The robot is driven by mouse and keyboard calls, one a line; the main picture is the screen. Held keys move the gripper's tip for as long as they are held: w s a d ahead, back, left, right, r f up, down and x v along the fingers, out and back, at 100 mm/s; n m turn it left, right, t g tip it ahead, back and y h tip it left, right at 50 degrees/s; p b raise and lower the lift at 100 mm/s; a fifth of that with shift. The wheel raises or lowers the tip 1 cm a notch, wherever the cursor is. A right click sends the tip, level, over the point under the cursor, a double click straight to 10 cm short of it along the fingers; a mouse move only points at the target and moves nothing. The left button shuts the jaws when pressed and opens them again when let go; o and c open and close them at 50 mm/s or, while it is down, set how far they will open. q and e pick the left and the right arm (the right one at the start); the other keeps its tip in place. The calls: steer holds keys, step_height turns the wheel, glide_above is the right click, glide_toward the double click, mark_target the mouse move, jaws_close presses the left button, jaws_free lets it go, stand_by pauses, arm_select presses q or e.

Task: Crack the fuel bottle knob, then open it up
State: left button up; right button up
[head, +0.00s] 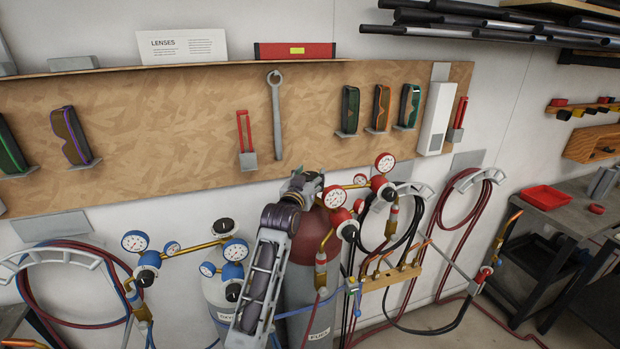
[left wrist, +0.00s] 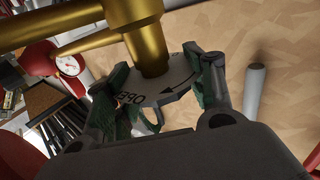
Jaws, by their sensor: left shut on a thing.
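The fuel bottle (head: 305,250) stands in the middle of the head view, with a dark red top and a grey body. My left arm reaches up in front of it, and my left gripper (head: 306,186) is at the valve on its top. In the left wrist view the knob (left wrist: 172,88) is a grey disc with "OPEN" and a curved arrow, around a brass valve stem (left wrist: 150,50). The green-padded fingers (left wrist: 158,97) are shut on the knob from both sides. In the head view the gripper hides the knob. My right gripper is not in view.
Red regulator gauges (head: 334,196) sit right beside the fuel valve. The second bottle (head: 218,292), with blue gauges (head: 235,249), stands to the left. Hoses hang on both sides. A wrench (head: 277,115) hangs on the board above. A black cart (head: 550,250) stands at the right.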

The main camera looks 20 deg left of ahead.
mark_target(310, 175)
arm_select(q)
steer(key=shift+y, duration=0.4)
steer(key=o, duration=1)
steer(key=shift+r, duration=5.05)
